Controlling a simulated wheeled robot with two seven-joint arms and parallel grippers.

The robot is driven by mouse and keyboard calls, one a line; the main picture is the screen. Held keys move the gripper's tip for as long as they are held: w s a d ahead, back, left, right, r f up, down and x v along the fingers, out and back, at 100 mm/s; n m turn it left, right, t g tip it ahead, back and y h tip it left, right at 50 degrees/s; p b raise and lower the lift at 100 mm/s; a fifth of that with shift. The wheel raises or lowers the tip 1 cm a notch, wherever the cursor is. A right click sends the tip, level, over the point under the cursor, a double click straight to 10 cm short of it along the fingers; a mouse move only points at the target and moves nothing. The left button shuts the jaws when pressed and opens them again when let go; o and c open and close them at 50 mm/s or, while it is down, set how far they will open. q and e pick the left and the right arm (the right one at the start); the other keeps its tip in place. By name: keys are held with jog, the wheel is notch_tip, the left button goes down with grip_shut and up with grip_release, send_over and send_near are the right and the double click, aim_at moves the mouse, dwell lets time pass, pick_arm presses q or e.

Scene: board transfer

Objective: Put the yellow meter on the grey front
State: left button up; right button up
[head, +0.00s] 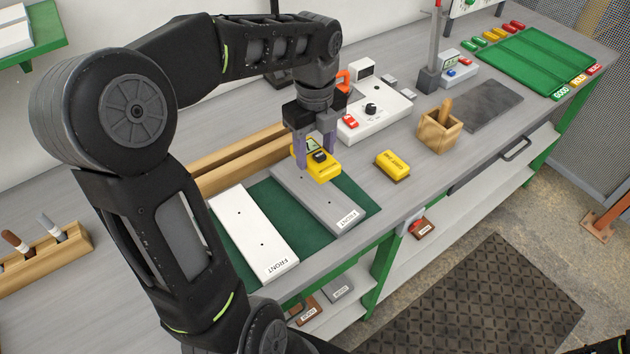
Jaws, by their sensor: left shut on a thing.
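My left gripper (314,150) is shut on the yellow meter (322,170), which has a small display and a dark knob. The gripper holds it over the far half of the grey front (325,202), a grey plate with a "FRONT" label at its near end. Whether the meter touches the plate or hangs just above it, I cannot tell. The grey front lies on a dark green mat (271,210), to the right of a white plate (252,235) that also reads "FRONT". My right gripper is not in view.
A yellow block (393,165) lies right of the mat, with a wooden box (439,132) beyond it. A white device (374,114) stands behind my gripper. Wooden rails (240,160) run behind the mat. A green tray (537,60) lies far right.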

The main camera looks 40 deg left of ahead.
aim_at(315, 166)
pick_arm(q)
jog(key=shift+f, duration=2.35)
jog(key=shift+f+p, duration=0.5)
jog(key=shift+f, duration=1.4)
jog(key=shift+f, duration=0.1)
jog(key=o, duration=1.5)
jog(key=shift+o, duration=0.2)
notch_tip(315, 166, up, 12)
jog(key=shift+r+b, duration=0.15)
jog(key=shift+b, duration=0.35)
